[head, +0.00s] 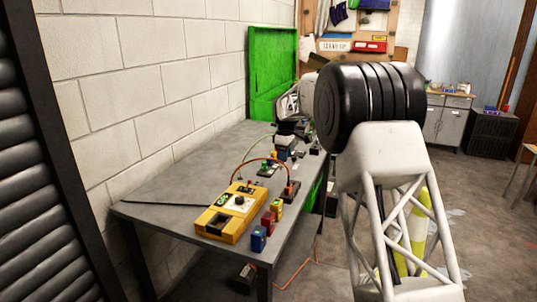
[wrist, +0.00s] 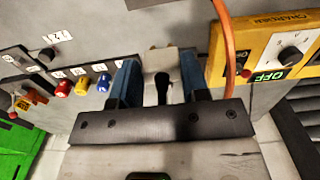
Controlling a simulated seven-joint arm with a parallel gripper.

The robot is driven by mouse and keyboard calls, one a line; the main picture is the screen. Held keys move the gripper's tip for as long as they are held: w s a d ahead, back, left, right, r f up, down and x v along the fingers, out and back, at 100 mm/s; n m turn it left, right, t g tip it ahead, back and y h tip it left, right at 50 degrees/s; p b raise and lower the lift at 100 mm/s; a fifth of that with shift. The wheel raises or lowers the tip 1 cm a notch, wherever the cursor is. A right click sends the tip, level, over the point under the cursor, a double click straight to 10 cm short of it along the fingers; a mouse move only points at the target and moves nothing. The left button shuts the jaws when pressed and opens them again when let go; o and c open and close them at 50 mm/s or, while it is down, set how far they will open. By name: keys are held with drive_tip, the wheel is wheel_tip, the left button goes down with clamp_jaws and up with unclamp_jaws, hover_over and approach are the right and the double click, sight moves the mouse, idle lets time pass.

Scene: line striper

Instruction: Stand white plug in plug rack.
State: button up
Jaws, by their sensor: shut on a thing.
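My gripper (wrist: 160,88) has two blue fingers, shut on the white plug (wrist: 160,62), a pale body with a dark slot and small brass-coloured tips at its far end. In the head view my gripper (head: 284,152) is low over the far part of the grey table, and the plug cannot be made out there. In the wrist view a row of small red (wrist: 63,88), blue (wrist: 82,86) and yellow (wrist: 103,83) pieces with numbered labels lies left of my gripper. I cannot tell whether this row is the plug rack.
A yellow charger box (head: 227,212) with a knob stands on the table (head: 175,160); an orange cable (head: 272,160) arches from it. Blue (head: 259,239), red (head: 268,223) and yellow (head: 277,208) blocks stand beside it. A green panel (head: 272,72) stands behind. The table's left-back area is clear.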

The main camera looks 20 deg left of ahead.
drive_tip(key=d, duration=0.2)
drive_tip(key=w+d, duration=0.1)
drive_tip(key=d, duration=0.1)
drive_tip(key=shift+d+f, duration=0.2)
drive_tip(key=shift+d, duration=0.2)
drive_tip(key=shift+f, duration=0.15)
drive_tip(key=shift+f, duration=2.7)
drive_tip(key=shift+f, duration=1.5)
idle(0.8)
drive_tip(key=o, duration=1.3)
drive_tip(key=shift+r, duration=0.15)
drive_tip(key=shift+r, duration=3.4)
